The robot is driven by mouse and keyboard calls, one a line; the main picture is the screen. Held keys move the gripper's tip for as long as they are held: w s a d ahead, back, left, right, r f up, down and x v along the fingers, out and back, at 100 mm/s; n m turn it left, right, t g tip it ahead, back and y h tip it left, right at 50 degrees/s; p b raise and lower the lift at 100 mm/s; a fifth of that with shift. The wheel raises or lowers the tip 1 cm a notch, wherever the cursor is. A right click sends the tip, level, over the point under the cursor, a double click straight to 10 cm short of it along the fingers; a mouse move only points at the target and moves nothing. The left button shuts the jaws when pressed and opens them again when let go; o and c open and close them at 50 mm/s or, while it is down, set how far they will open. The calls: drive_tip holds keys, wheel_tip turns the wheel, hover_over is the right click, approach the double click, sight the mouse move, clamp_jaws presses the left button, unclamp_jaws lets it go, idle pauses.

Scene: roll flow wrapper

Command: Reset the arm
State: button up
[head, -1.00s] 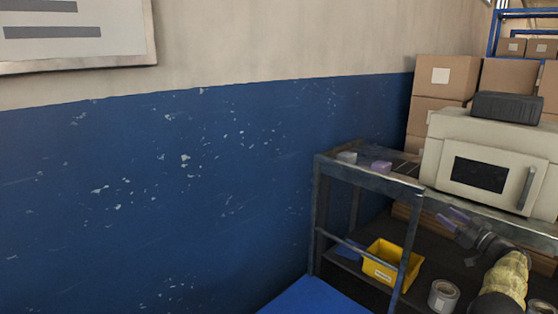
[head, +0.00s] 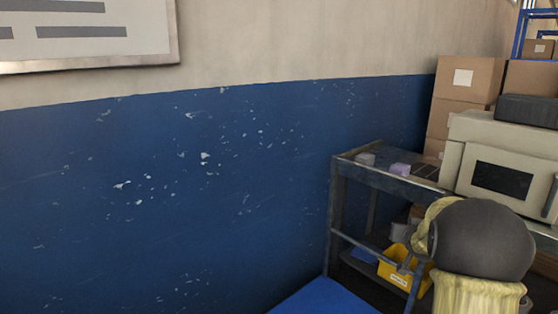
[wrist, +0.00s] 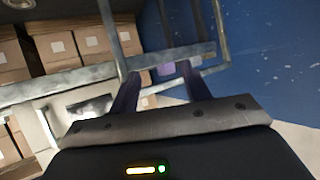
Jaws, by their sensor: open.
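My gripper (wrist: 160,85) is open and empty in the wrist view. Its two purple fingers are spread apart, with the shelf unit's metal frame and a small purple block (wrist: 180,68) seen beyond them. In the head view my arm is folded up at the lower right, in front of the shelf unit. The gripper itself cannot be made out there.
A metal shelf unit (head: 336,215) holds a white machine (head: 497,178), a purple block (head: 400,169) and a grey block (head: 365,159). A yellow bin (head: 392,272) is on its lower shelf. Cardboard boxes (head: 465,78) stand behind. The blue wall (head: 200,200) is at the left.

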drive_tip(key=s+a+f+n+g+y, duration=0.1)
drive_tip(key=s+a+f+g, duration=0.2)
drive_tip(key=s+a, duration=0.6)
drive_tip(key=s+a+f+n+g+y, duration=0.1)
drive_tip(key=s+a+f+n+g, duration=0.25)
drive_tip(key=s, duration=0.95)
drive_tip(key=s+a+f+m+g+y, duration=0.1)
drive_tip(key=s+a+f+g, duration=0.25)
drive_tip(key=s+a, duration=0.6)
wheel_tip(320, 180, up, 33)
drive_tip(key=d+p, duration=0.1)
drive_tip(key=p, duration=3.2)
drive_tip(key=shift+s+f+t, duration=0.2)
drive_tip(key=shift+t, duration=0.1)
drive_tip(key=shift+n, duration=0.25)
